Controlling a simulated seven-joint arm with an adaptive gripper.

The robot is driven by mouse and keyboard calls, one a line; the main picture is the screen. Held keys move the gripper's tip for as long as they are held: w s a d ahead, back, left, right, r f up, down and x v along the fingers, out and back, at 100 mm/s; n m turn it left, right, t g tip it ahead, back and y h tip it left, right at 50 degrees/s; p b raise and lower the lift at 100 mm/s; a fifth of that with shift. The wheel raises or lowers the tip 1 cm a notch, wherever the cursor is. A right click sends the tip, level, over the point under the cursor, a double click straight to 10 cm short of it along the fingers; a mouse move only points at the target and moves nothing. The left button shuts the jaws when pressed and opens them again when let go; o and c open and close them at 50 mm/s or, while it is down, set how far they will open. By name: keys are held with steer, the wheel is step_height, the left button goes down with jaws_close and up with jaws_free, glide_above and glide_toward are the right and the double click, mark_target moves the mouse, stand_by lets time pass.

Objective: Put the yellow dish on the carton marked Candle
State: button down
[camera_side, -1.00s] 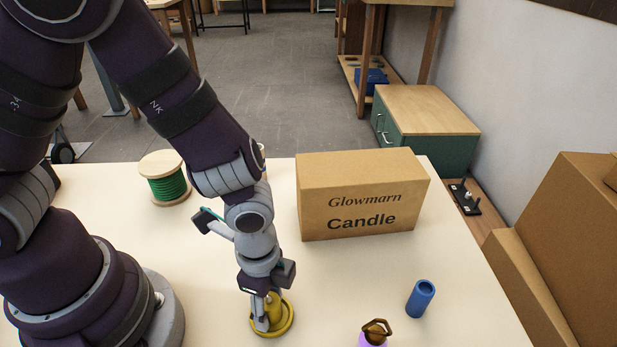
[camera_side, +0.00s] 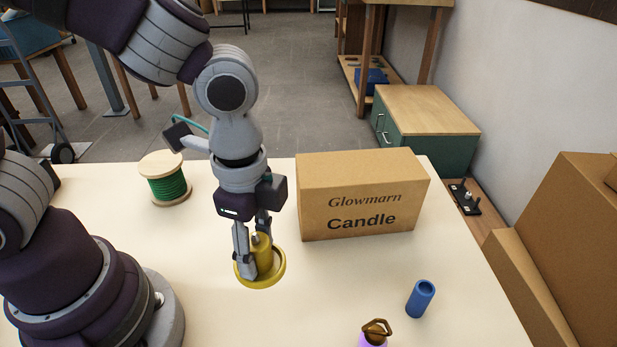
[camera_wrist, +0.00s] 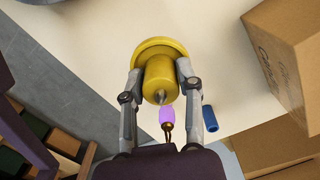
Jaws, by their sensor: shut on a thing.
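The yellow dish (camera_side: 259,277) is a shallow round dish with a yellow cylinder standing up from its middle. My gripper (camera_side: 254,254) is shut on that cylinder and holds the dish raised off the table, left of the carton. The wrist view also shows the dish (camera_wrist: 163,46), with the two fingers (camera_wrist: 160,82) on either side of the cylinder. The carton marked Candle (camera_side: 362,193) is a brown closed box on the table with a flat, clear top. Part of it shows at the right of the wrist view (camera_wrist: 284,62).
A spool of green wire (camera_side: 166,184) stands at the back left of the table. A blue cylinder (camera_side: 420,299) and a purple item with a brown ring-shaped top (camera_side: 374,334) are at the front right.

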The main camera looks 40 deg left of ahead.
steer(key=a+r+n, duration=0.1)
steer(key=a+r, duration=0.6)
glide_above(323, 179)
step_height(323, 179, down, 2)
steer(key=shift+s+a+f, duration=0.1)
steer(key=shift+s, duration=0.05)
steer(key=shift+w+f, duration=0.2)
steer(key=shift+f, duration=1.45)
steer(key=shift+f, duration=0.1)
steer(key=c, duration=0.7)
jaws_free()
steer(key=shift+c, duration=0.2)
